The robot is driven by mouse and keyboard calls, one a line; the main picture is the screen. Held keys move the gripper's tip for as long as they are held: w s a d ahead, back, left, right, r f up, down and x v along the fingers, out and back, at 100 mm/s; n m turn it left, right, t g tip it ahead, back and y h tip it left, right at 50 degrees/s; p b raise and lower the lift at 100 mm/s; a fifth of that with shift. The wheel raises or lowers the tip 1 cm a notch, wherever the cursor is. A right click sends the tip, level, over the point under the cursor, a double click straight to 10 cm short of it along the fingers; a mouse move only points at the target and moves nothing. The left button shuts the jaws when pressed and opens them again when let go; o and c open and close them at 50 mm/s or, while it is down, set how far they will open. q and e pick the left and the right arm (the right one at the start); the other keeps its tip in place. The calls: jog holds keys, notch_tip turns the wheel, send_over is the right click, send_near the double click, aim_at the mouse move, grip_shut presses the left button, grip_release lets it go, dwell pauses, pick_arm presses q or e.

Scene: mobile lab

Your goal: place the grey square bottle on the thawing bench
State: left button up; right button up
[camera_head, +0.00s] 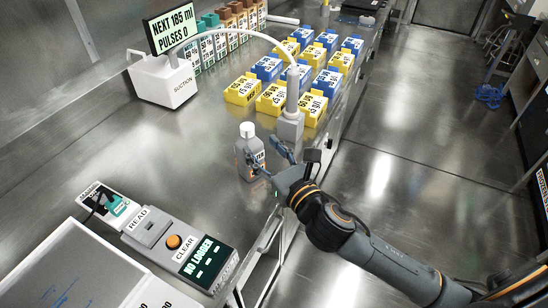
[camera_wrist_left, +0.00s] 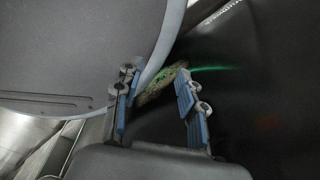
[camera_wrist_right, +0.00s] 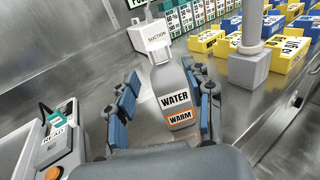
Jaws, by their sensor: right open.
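The grey square bottle (camera_head: 248,158) with a white cap stands upright on the steel bench (camera_head: 190,140). In the right wrist view the bottle (camera_wrist_right: 172,90) carries labels reading WATER and WARM. My right gripper (camera_head: 270,161) is open beside the bottle, on its right side in the head view. In the right wrist view the right gripper's fingers (camera_wrist_right: 165,105) are spread, with the bottle seen between them and a little beyond. My left gripper (camera_wrist_left: 153,92) shows only in the left wrist view, with its fingers apart and nothing held. I cannot tell which surface is the thawing bench.
A grey post on a block (camera_head: 291,122) stands close behind the bottle. A white SUCTION box (camera_head: 165,85) with a screen is at the back left. Yellow and blue boxes (camera_head: 270,97) fill the back right. A NO LOGGER reader (camera_head: 207,262) is at front left.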

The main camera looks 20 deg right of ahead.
jog(key=shift+v, duration=2.25)
